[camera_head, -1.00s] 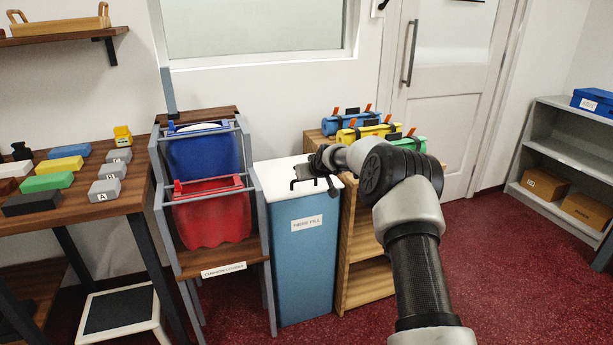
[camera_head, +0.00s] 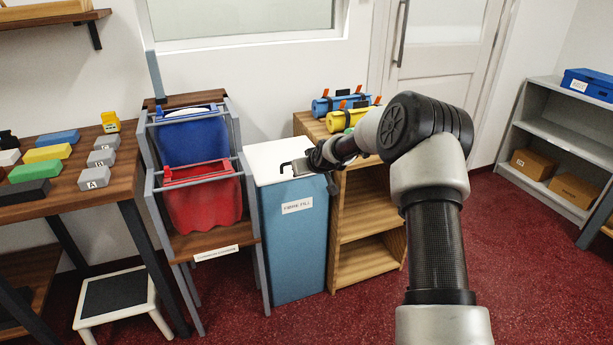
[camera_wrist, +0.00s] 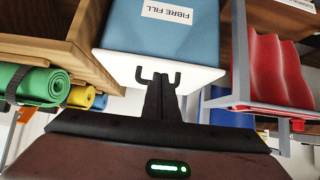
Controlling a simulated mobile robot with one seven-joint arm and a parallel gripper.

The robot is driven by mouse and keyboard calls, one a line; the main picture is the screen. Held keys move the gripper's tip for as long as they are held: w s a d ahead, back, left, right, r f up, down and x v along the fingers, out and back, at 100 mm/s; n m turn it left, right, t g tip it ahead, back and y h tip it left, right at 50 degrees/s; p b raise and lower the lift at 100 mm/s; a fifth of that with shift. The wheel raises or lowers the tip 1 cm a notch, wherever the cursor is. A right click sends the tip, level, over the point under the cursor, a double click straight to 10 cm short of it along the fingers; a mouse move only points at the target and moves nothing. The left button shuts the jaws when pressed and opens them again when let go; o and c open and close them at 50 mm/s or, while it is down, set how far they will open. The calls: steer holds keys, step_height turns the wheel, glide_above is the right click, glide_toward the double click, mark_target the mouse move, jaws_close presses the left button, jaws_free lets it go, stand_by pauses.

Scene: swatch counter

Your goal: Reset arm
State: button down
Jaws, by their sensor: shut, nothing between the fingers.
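My gripper (camera_head: 286,169) is at the end of my bent arm, in front of and over the white top of the blue bin (camera_head: 293,245) labelled FIBRE FILL. Its fingers are shut and empty. In the wrist view, the shut black fingers of my gripper (camera_wrist: 160,84) stand in front of the bin's white lid (camera_wrist: 115,66). Whether they touch the lid cannot be told. My arm crosses the right middle of the head view and hides part of the wooden shelf behind it.
A rack with a blue bag (camera_head: 193,140) and a red bag (camera_head: 203,200) stands left of the bin. A wooden shelf (camera_head: 368,228) with coloured rolls stands right. A table (camera_head: 110,190) with coloured blocks is at left, a grey shelf (camera_head: 560,150) at far right. Red floor lies open between.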

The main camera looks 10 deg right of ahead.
steer(key=s+a+r+g+h, duration=0.1)
steer(key=s+r, duration=0.8)
steer(key=s, duration=0.3)
steer(key=s+a+r+g+h, duration=0.1)
steer(key=s+r, duration=0.8)
steer(key=s, duration=0.3)
steer(key=s+d+r+m+g, duration=0.1)
steer(key=s+r+m+g, duration=0.15)
steer(key=s, duration=2.65)
step_height(320, 180, up, 25)
steer(key=p, duration=2.5)
steer(key=shift+d+p, duration=0.15)
steer(key=shift+p, duration=0.25)
